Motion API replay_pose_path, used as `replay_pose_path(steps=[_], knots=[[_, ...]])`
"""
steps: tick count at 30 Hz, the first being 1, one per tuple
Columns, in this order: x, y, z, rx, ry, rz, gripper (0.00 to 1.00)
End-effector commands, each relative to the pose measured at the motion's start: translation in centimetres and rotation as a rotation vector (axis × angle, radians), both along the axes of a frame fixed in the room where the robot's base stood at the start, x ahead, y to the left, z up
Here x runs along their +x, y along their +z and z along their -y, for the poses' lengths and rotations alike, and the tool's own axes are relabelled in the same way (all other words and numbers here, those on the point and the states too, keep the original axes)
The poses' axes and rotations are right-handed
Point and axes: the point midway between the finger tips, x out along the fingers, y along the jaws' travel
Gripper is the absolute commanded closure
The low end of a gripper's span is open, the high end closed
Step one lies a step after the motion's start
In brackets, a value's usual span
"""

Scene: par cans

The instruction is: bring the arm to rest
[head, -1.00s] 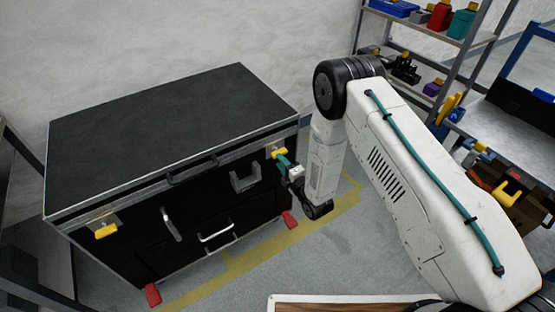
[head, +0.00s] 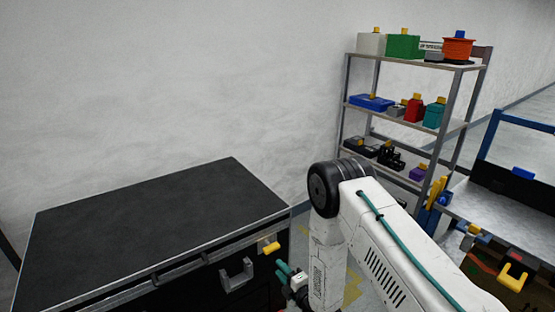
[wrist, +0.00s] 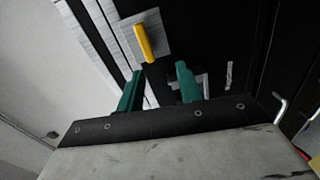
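My gripper shows in the wrist view (wrist: 158,90) with two green fingers apart and nothing between them. In the head view only part of my gripper (head: 285,270) shows, low in the picture, beside the front right corner of a large black case. The case (head: 150,225) has a dark flat lid with a metal rim. A yellow latch (head: 271,248) sits on its front near my gripper, and a yellow latch also shows beyond the fingers in the wrist view (wrist: 145,42). I cannot tell whether the fingers touch the case.
A metal shelf rack (head: 405,113) with coloured boxes stands at the back right. A workbench with a blue frame (head: 485,140) stands at the far right. A pale wall (head: 180,80) runs behind the case. A strip of floor with yellow tape (head: 352,288) shows beside my arm.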

Motion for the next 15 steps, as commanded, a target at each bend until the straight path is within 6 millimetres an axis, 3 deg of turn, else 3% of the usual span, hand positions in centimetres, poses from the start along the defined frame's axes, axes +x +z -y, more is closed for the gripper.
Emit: replay_pose_path(steps=[5,7,11,15], knots=[[-2.3,-6.9,1.4,-0.01,-0.063,-0.426,0.64],[-3.2,-8.1,2.4,-0.014,-0.127,-0.613,0.64],[-4.2,-7.1,4.8,-0.005,-0.29,-0.905,0.64],[-5.5,-2.9,8.0,0.024,-0.51,-1.157,0.64]])
